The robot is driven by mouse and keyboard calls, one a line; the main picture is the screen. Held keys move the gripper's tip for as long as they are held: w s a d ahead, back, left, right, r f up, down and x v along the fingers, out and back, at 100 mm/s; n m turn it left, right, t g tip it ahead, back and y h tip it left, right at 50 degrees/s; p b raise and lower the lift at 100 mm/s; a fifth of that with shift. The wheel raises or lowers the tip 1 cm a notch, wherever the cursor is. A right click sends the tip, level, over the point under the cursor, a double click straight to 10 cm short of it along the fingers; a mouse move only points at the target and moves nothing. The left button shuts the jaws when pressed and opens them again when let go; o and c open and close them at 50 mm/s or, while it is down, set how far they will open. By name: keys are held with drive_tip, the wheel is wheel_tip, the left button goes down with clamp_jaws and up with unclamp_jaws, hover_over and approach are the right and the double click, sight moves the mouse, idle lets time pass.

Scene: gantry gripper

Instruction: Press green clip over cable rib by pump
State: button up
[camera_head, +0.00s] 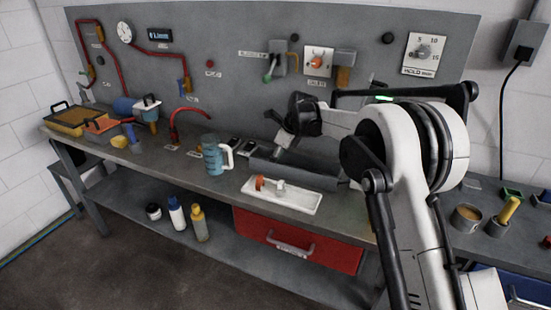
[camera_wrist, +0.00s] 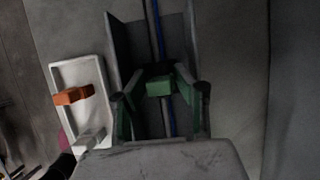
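In the wrist view, a small green clip (camera_wrist: 160,86) sits between the two fingertips of my gripper (camera_wrist: 161,78). The fingers lean in to both sides of the clip and look shut on it. Beneath it, a blue cable (camera_wrist: 157,28) runs lengthwise along a grey channel (camera_wrist: 128,45). The clip lies over the cable's line in this view; I cannot tell whether it touches the cable or a rib. In the head view, the grey channel (camera_head: 292,172) stands on the bench below my wrist, and the clip is not clear there. I cannot pick out the pump for certain.
A white tray (camera_head: 308,201) with an orange piece and a white piece lies in front of the channel; it also shows in the wrist view (camera_wrist: 97,73). A blue jug (camera_head: 213,157) stands to its left. The back panel (camera_head: 225,95) rises behind the bench.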

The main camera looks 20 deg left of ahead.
drive_tip(key=v, duration=1.2)
drive_tip(key=shift+r, duration=0.1)
